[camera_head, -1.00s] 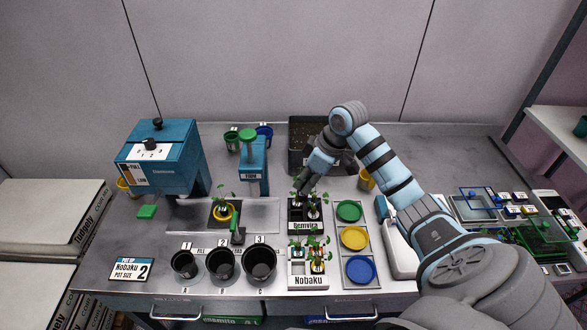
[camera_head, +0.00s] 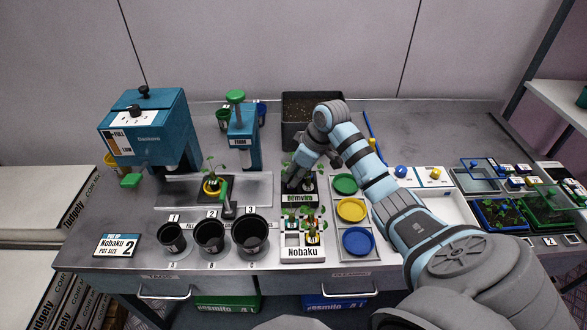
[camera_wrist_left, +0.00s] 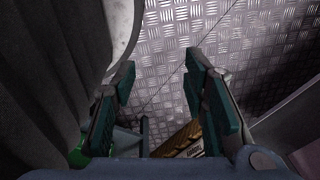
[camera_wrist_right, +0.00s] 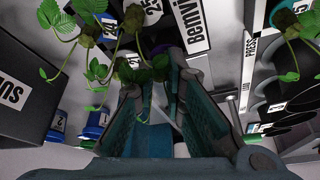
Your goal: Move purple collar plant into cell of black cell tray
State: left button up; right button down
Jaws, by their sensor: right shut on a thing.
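The black cell tray (camera_head: 300,198), labelled "Bemvira", stands behind the white "Nobaku" tray (camera_head: 302,254), which holds several seedlings. My right gripper (camera_head: 290,184) reaches down over the back left of the black tray, close above it. In the right wrist view its fingers are shut around the purple collar plant; a bit of purple collar (camera_wrist_right: 160,48) shows beyond the fingertips, with green leaves in front. Whether the plug is inside a cell is hidden. My left gripper (camera_wrist_left: 160,95) is open and empty, above the patterned metal floor.
Green, yellow and blue saucers (camera_head: 352,209) sit right of the trays. A soil box (camera_head: 297,110) stands at the back.

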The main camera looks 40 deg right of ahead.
jog(key=shift+w+f, duration=0.15)
jog(key=shift+f, duration=0.3)
jog(key=shift+w+d+f, duration=0.1)
jog(key=shift+f, duration=0.05)
jog(key=c, duration=2)
grip_release()
pick_arm(q)
jog(key=shift+w+f, duration=0.15)
jog(key=shift+w, duration=0.55)
pick_arm(e)
jog(key=o, duration=0.4)
notch_tip(320, 180, up, 9)
jog(key=p, duration=0.9)
jog(key=shift+f, duration=0.15)
jog(key=shift+r+p, duration=0.35)
jog(key=shift+r, duration=0.05)
pick_arm(q)
notch_tip(320, 180, up, 10)
jog(key=shift+f, duration=0.2)
pick_arm(e)
jog(key=shift+f, duration=0.1)
